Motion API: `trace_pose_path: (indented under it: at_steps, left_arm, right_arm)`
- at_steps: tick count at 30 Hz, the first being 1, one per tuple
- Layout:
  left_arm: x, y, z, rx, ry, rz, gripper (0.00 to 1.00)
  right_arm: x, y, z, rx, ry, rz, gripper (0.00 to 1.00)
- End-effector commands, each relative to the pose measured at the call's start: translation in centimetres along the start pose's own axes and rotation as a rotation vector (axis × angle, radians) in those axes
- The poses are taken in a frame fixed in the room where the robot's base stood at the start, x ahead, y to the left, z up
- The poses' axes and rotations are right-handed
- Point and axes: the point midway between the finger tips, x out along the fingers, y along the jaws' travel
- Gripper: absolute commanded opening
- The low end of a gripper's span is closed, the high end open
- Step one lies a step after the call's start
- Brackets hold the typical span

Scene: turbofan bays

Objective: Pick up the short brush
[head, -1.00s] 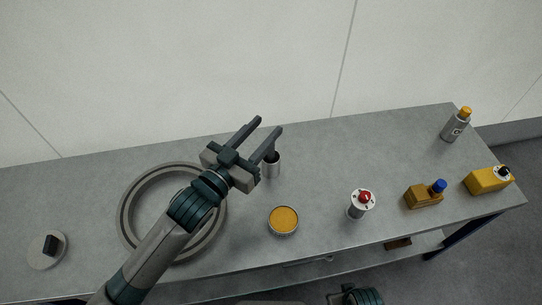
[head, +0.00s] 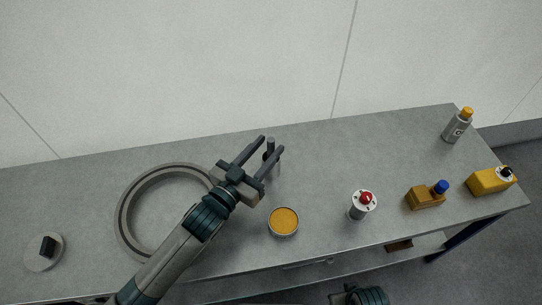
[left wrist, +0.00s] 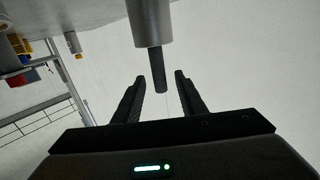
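A dark upright rod (head: 269,146), which looks like the short brush's handle, stands out of a grey cylindrical holder (head: 276,168) on the bench. The bristles are hidden. My left gripper (head: 271,143) is open, with its two fingers on either side of the rod in the head view. In the left wrist view the rod (left wrist: 158,72) shows below the grey holder (left wrist: 150,22), between the open fingers, with gaps on both sides; I cannot tell how deep between them it lies. My right gripper is not in view.
A large grey ring (head: 126,216) lies under my left arm. A tin with an orange top (head: 284,221) is in front of the holder. The back middle is clear.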

Motion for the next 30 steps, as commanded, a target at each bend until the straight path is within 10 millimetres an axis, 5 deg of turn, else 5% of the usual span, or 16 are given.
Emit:
trace_pose_path:
  at_steps: [10, 22, 30]
  left_arm:
    - [0.4, 0.0, -0.1, 0.0, 0.001, 0.0, 0.38]
    - [5.3, 0.0, -0.1, 0.0, 0.001, 0.0, 0.38]
    - [6.3, 0.0, -0.1, 0.0, 0.0, 0.0, 0.38]
  right_arm:
    - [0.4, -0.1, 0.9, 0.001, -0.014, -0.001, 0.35]
    - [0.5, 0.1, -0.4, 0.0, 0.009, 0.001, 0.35]
    - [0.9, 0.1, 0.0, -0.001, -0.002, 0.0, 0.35]
